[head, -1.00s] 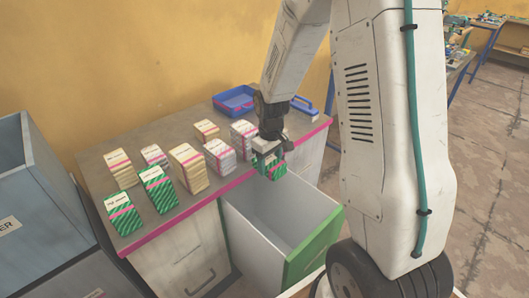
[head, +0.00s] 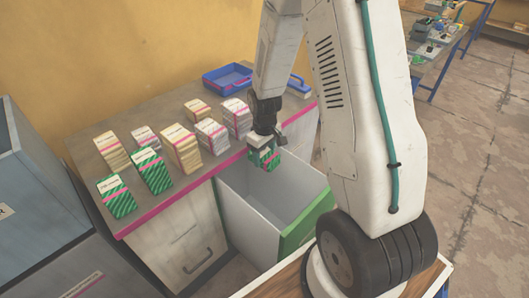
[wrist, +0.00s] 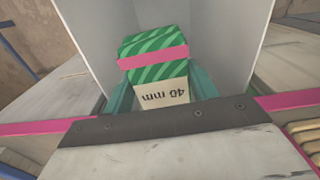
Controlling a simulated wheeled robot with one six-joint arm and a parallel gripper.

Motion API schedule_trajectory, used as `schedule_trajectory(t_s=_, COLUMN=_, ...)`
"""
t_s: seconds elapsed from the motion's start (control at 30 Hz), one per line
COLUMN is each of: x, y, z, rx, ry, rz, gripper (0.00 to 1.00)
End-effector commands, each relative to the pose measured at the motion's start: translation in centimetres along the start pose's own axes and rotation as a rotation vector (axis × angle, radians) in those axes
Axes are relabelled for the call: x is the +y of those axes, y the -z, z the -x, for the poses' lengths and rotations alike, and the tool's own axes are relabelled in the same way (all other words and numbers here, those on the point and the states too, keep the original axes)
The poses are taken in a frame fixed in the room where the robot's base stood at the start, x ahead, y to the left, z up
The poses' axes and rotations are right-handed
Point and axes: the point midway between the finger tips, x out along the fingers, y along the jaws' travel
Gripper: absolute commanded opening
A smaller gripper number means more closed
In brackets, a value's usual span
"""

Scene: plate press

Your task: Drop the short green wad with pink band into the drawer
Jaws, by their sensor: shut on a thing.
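My gripper (head: 263,140) is shut on the short green wad with pink band (head: 267,159). In the head view they hang over the far part of the open drawer (head: 264,227), close to the counter's front edge. In the wrist view the wad (wrist: 155,44) shows green stripes, a pink band and a pale label reading "40 mm", with a finger on each side. The drawer's grey walls (wrist: 212,40) rise around it in that view. The drawer has a green front (head: 308,230), and the part of its floor that shows is bare.
Several wads stand on the counter (head: 172,198), including two green ones (head: 116,196) at the front left and pale and white ones behind. A blue tray (head: 228,84) stands at the back. A grey bin (head: 30,190) is at the left.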

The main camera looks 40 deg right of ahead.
Motion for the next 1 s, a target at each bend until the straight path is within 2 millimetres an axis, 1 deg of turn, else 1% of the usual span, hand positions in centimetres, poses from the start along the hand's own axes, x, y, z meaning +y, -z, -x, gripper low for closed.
schedule_trajectory(t_s=0.03, x=0.0, y=0.0, z=0.0, rx=0.000, ry=0.000, rz=0.000, gripper=0.66)
schedule_trajectory(t_s=0.1, x=0.0, y=0.0, z=0.0, rx=0.000, ry=0.000, rz=0.001, gripper=0.83)
schedule_trajectory(t_s=0.37, x=-0.1, y=0.0, z=0.1, rx=0.000, ry=0.000, rz=0.001, gripper=0.83)
schedule_trajectory(t_s=0.47, x=0.0, y=0.1, z=0.7, rx=0.002, ry=-0.001, rz=0.001, gripper=0.83)
schedule_trajectory(t_s=0.57, x=0.0, y=0.1, z=2.0, rx=0.004, ry=-0.002, rz=0.001, gripper=0.83)
schedule_trajectory(t_s=0.8, x=0.0, y=0.1, z=6.1, rx=0.004, ry=-0.002, rz=0.001, gripper=0.83)
schedule_trajectory(t_s=0.9, x=0.0, y=0.1, z=7.2, rx=0.002, ry=-0.001, rz=0.001, gripper=0.83)
schedule_trajectory(t_s=1.0, x=0.0, y=0.1, z=7.7, rx=0.001, ry=-0.001, rz=0.001, gripper=0.83)
